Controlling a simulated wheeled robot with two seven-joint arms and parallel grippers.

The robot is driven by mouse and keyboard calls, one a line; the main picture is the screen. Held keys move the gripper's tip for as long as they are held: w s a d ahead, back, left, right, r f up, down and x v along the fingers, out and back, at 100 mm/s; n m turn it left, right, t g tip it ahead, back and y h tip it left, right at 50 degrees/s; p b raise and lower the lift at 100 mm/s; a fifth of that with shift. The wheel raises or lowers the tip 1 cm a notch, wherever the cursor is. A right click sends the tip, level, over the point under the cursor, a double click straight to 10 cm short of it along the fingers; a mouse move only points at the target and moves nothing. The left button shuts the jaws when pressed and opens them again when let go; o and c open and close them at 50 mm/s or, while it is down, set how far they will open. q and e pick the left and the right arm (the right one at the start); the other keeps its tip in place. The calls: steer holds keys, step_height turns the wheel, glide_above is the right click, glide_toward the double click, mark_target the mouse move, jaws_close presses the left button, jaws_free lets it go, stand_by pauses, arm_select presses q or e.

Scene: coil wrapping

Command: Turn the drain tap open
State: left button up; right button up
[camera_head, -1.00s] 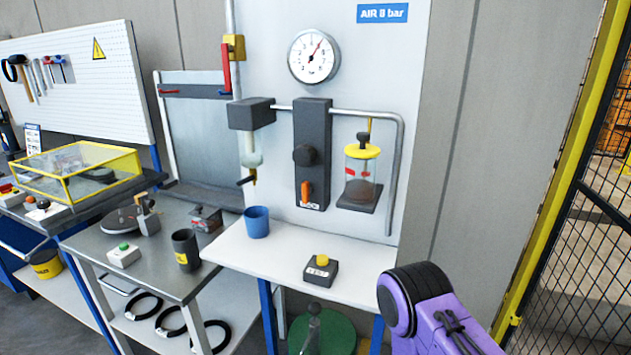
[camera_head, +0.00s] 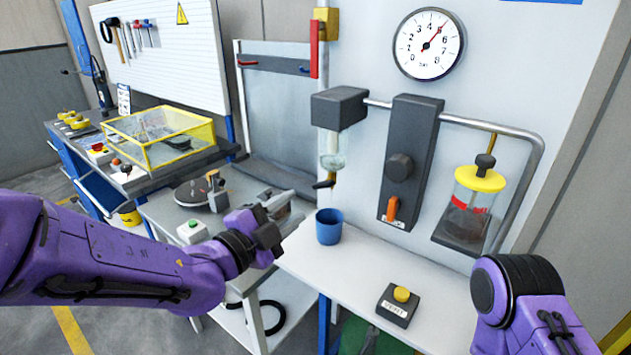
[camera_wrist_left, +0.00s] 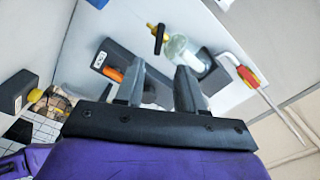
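The drain tap (camera_head: 325,184) is a small dark lever with an orange-yellow part under the clear filter bowl (camera_head: 333,155), which hangs from a dark housing. In the left wrist view the tap (camera_wrist_left: 158,38) shows beyond the fingertips, beside the bowl (camera_wrist_left: 184,52). My left gripper (camera_head: 291,208) is to the left of and below the tap, apart from it. In the left wrist view its two fingers are spread with nothing between them, so it is open and empty. My right gripper is out of view.
A blue cup (camera_head: 328,228) stands on the white shelf (camera_head: 360,262) below the tap. The dark regulator column (camera_head: 412,150) with an orange lever is right of the bowl. A yellow button box (camera_head: 400,305) sits nearer. A yellow-topped jar (camera_head: 472,205) is further right.

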mark_target(321, 187)
arm_select(q)
steer(key=p+x, duration=0.2)
steer(key=x, duration=0.6)
steer(key=shift+f+p, duration=0.1)
steer(key=shift+p, duration=0.3)
steer(key=shift+w+d, duration=0.25)
steer(key=shift+w, duration=0.2)
steer(key=shift+f, duration=0.1)
jaws_close()
